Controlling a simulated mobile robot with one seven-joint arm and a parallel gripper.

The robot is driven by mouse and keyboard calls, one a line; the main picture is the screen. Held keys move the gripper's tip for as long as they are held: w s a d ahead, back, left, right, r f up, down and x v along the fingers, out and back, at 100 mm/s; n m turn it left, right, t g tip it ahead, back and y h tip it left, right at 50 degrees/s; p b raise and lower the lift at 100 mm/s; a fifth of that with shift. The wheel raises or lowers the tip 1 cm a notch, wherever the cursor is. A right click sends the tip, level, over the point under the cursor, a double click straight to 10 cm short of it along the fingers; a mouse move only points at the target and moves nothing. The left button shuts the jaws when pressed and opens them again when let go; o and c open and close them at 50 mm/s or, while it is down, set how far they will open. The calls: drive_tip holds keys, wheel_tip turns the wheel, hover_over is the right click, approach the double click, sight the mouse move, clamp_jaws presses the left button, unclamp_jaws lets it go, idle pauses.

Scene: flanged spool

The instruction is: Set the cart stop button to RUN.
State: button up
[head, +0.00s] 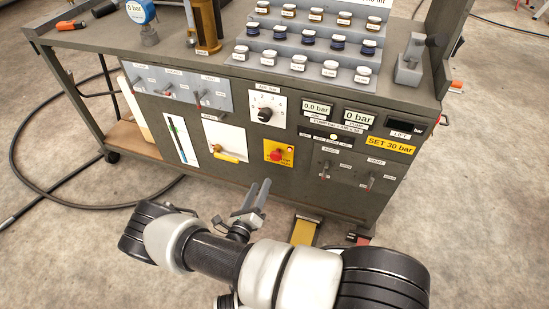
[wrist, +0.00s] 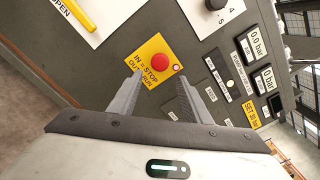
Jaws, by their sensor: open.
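The cart stop button is a red mushroom knob (head: 275,155) on a yellow plate (head: 287,147) on the front panel of the grey cart. In the wrist view the red knob (wrist: 160,62) sits just beyond my fingertips, and the yellow plate (wrist: 147,52) reads "IN = STOP" and "OUT = RUN". I cannot tell from these views whether the knob is in or out. My gripper (head: 258,188) is open and empty, in front of the panel and below the plate in the head view. In the wrist view its two fingers (wrist: 158,80) point at the plate, apart from each other.
A yellow-handled valve (head: 230,157) is left of the button, and a black rotary knob (head: 265,114) is above it. Gauge displays (head: 361,118) and small levers are to the right. A yellow pedal (head: 304,232) is at the cart's foot. Jars stand on the stepped rack (head: 290,62).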

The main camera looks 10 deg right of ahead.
sight(274, 157)
drive_tip(key=b+x, duration=0.3)
drive_tip(key=x, duration=1.2)
drive_tip(key=shift+w+d, duration=0.2)
drive_tip(key=shift+w, duration=0.05)
